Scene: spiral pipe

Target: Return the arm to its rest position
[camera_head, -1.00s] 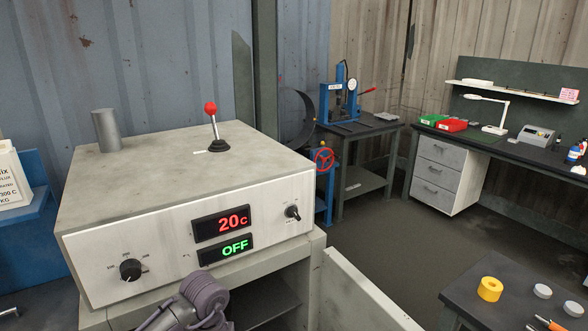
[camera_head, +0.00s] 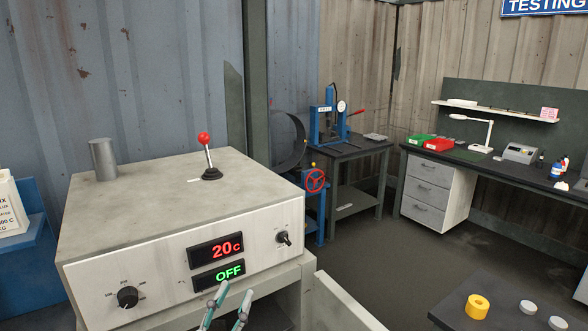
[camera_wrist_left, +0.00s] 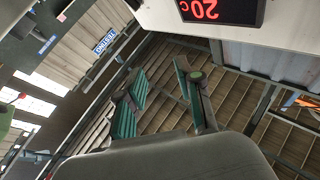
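My left gripper (camera_head: 234,294) shows at the bottom of the head view, in front of the heater box. Its two green-lined fingers point up and stand apart, with nothing between them. In the left wrist view the fingers (camera_wrist_left: 160,72) are also apart and empty. The grey heater box (camera_head: 150,190) has a red-knobbed lever (camera_head: 206,150) on top, standing nearly upright. Its displays read 20c (camera_head: 216,250) and OFF (camera_head: 218,275). My right gripper is not in view.
A grey cylinder (camera_head: 104,158) stands on the box. A dark table (camera_head: 450,310) at lower right holds a yellow ring (camera_head: 477,306) and white discs. A blue press (camera_head: 328,120) and a workbench (camera_head: 440,185) stand behind. Open floor (camera_head: 370,265) lies between.

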